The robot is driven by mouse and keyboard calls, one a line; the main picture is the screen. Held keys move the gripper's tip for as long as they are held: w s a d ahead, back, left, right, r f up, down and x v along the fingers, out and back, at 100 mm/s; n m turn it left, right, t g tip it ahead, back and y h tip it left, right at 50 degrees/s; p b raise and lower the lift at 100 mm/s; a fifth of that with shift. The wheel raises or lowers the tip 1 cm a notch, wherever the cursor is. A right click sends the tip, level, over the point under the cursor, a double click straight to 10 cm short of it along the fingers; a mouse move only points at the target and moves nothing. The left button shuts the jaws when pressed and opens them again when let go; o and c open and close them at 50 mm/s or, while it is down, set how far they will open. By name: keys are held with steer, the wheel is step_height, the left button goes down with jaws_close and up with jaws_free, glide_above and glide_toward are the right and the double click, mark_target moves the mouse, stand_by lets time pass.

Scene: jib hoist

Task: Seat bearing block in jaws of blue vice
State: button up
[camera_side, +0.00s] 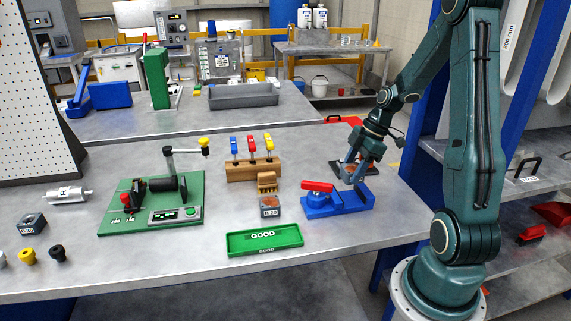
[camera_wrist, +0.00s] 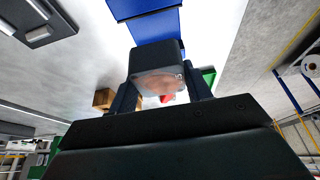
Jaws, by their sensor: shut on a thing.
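My gripper (camera_side: 355,170) is shut on a dark grey bearing block. In the wrist view the block (camera_wrist: 155,58) sits between the two fingers (camera_wrist: 160,88), with a copper-coloured round part on its near face. The blue vice (camera_side: 345,203) stands on the bench with a red handle (camera_side: 317,186) at its left. My gripper is just behind and above the vice in the side view. In the wrist view the vice (camera_wrist: 152,24) lies beyond the block, which covers part of it. I cannot tell whether block and vice touch.
A block marked B 20 (camera_side: 270,208) stands left of the vice, near a small wooden piece (camera_side: 267,182). A green GOOD tray (camera_side: 265,240) lies in front. A wooden tool rack (camera_side: 254,169) and green hoist base (camera_side: 120,205) stand further left. A dark plate lies behind my gripper.

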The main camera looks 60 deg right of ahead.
mark_target(344, 200)
steer(key=shift+f, duration=0.1)
steer(key=shift+f, duration=1.8)
steer(key=shift+f, duration=1.5)
stand_by(1.4)
steer(key=o, duration=1.4)
steer(key=shift+r, duration=0.1)
steer(key=v, duration=0.7)
steer(key=shift+r, duration=0.1)
